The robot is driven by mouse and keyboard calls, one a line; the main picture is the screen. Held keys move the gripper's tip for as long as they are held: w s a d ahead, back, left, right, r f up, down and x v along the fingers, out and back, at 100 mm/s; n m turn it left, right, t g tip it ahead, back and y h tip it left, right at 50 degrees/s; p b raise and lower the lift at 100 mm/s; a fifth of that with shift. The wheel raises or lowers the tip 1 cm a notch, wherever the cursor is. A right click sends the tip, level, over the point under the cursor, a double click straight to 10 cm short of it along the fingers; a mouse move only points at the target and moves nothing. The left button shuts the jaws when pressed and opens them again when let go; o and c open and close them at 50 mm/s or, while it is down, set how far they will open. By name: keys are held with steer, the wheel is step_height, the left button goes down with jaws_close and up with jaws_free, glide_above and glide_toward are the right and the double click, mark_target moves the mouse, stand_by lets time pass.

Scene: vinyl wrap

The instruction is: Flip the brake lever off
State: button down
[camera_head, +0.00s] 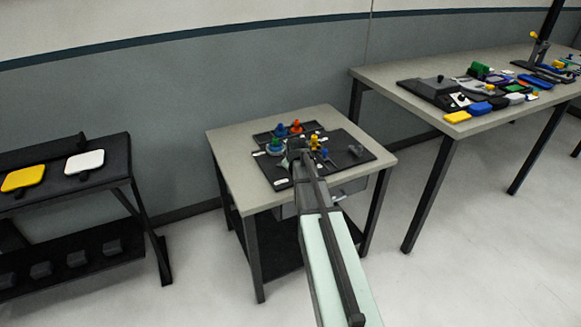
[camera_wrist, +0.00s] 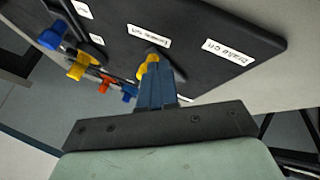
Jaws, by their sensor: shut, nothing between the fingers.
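A dark control board (camera_head: 345,140) lies on a small grey table. In the wrist view the board (camera_wrist: 200,22) fills the upper part. A white label (camera_wrist: 228,52) on it seems to read "Brake" with a short word I cannot read surely. My gripper (camera_wrist: 151,68) is shut, with its blue-grey fingers pointing at the board. The fingertips are at or just in front of a yellow-tipped handle (camera_wrist: 148,57); they partly hide it, and I cannot tell whether they touch. I cannot tell surely that this handle is the brake lever. In the head view my gripper (camera_head: 298,150) is over the board.
Other knobs are close by: a blue one (camera_wrist: 52,34), a yellow one (camera_wrist: 77,68), an orange-red one (camera_wrist: 104,84) and another blue one (camera_wrist: 129,93). A long table (camera_head: 410,90) with several tools stands right. A dark rack (camera_head: 110,155) with yellow and white panels stands left.

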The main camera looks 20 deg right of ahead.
steer(key=shift+w+d, duration=0.15)
steer(key=shift+d, duration=0.3)
steer(key=shift+w+d, duration=0.15)
steer(key=shift+d, duration=0.15)
steer(key=s+a, duration=0.1)
steer(key=s, duration=0.1)
steer(key=s+a, duration=0.2)
steer(key=shift+s+a+r, duration=0.1)
steer(key=shift+a+r, duration=0.05)
steer(key=d+v, duration=0.2)
steer(key=v, duration=0.7)
steer(key=shift+r, duration=0.25)
steer(key=shift+s, duration=0.15)
